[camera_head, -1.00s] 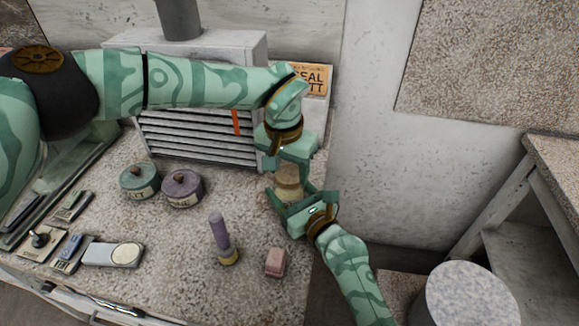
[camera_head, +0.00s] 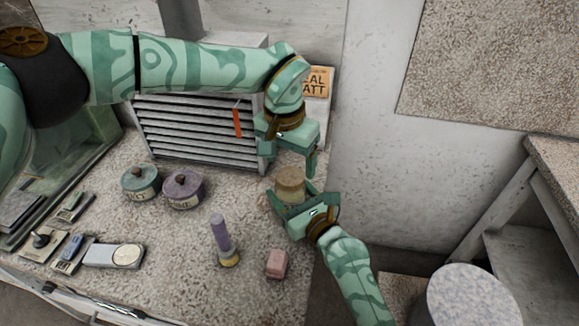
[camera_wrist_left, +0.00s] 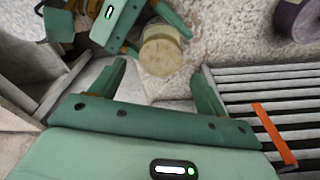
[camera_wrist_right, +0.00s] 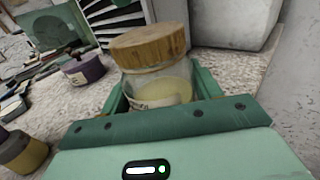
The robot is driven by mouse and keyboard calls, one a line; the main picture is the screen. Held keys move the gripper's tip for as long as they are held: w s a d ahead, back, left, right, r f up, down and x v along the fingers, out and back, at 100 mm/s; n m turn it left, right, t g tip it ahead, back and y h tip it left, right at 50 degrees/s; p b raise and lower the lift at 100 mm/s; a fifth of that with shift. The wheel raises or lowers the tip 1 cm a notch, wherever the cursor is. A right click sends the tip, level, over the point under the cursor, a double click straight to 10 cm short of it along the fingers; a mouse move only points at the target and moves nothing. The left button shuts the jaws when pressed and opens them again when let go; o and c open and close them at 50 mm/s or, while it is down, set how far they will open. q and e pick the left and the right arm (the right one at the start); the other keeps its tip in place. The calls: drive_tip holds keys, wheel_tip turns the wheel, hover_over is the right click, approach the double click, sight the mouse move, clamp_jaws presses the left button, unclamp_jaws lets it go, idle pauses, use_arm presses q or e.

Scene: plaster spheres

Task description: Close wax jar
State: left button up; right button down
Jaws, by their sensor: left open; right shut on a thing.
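The wax jar is a glass jar (camera_wrist_right: 162,88) with pale yellow wax and a paper label. Its round wooden lid (camera_wrist_right: 148,45) sits on the jar's mouth; I cannot tell how tightly. My right gripper (camera_head: 293,200) is shut around the jar's body and keeps it upright near the bench's right edge. My left gripper (camera_head: 289,160) is open and empty, pointing down just above and behind the lid, apart from it. In the left wrist view the lid (camera_wrist_left: 160,55) shows beyond the open fingers.
A teal pot (camera_head: 141,183) and a purple pot (camera_head: 184,188) stand left of the jar. A purple-handled tool (camera_head: 222,240) and a pink block (camera_head: 277,264) are in front. A louvred grey unit (camera_head: 195,130) with an orange tag (camera_head: 238,121) stands behind. The bench ends at right.

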use_arm(q)
drive_tip(key=shift+r, duration=0.7)
drive_tip(key=shift+c, duration=0.3)
